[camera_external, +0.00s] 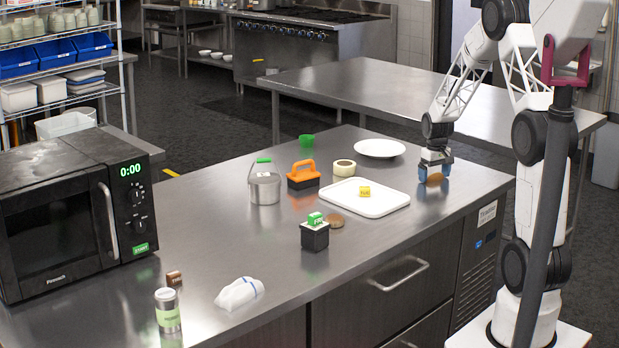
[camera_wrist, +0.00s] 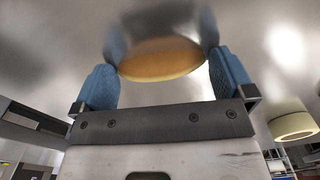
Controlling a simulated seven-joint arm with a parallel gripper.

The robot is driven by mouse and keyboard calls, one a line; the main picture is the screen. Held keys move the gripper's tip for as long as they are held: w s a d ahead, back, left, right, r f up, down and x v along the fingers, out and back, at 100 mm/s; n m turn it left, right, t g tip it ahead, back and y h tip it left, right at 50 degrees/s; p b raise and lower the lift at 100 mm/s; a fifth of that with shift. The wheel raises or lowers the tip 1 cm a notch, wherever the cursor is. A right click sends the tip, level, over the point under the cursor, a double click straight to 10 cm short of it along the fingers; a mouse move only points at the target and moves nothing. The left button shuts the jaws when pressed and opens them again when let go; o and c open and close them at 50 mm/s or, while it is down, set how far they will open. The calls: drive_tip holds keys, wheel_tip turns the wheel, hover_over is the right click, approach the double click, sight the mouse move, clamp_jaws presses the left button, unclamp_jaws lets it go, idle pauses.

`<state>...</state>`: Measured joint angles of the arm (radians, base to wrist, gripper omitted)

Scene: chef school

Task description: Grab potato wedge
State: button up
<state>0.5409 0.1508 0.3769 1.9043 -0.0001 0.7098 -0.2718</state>
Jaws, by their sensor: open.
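The potato wedge (camera_external: 434,178) is a small brown piece on the steel counter, right of the white tray. In the wrist view the wedge (camera_wrist: 160,62) shows as a blurred yellow-brown oval between the fingers. My gripper (camera_external: 436,173) points down over it with its blue fingers low at the counter. In the wrist view my gripper (camera_wrist: 162,55) is open, with one finger on each side of the wedge. Whether either finger touches it is hard to tell.
The white tray (camera_external: 385,207) holds a yellow block (camera_external: 364,191). A white plate (camera_external: 380,148) lies behind. A tape roll (camera_external: 344,168), orange-handled tool (camera_external: 303,177), metal pot (camera_external: 265,188) and black box (camera_external: 315,238) stand left. The counter's right front corner is clear.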

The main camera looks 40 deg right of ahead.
drive_tip(key=shift+c, duration=0.2)
drive_tip(key=c, duration=0.6)
drive_tip(key=shift+r, duration=0.15)
drive_tip(key=shift+r, duration=0.5)
drive_tip(key=shift+s+a+r, duration=0.1)
drive_tip(key=shift+s+r, duration=0.05)
drive_tip(key=shift+r, duration=0.45)
drive_tip(key=shift+s+a+r, duration=0.1)
drive_tip(key=shift+s+r, duration=0.05)
drive_tip(key=shift+r, duration=0.45)
drive_tip(key=s+a, duration=0.2)
drive_tip(key=s, duration=0.2)
drive_tip(key=s+a+r, duration=0.1)
drive_tip(key=s+a, duration=0.2)
drive_tip(key=s, duration=0.2)
drive_tip(key=s+a, duration=0.2)
drive_tip(key=s, duration=0.2)
drive_tip(key=shift+s+a+r, duration=0.15)
drive_tip(key=shift+a, duration=0.2)
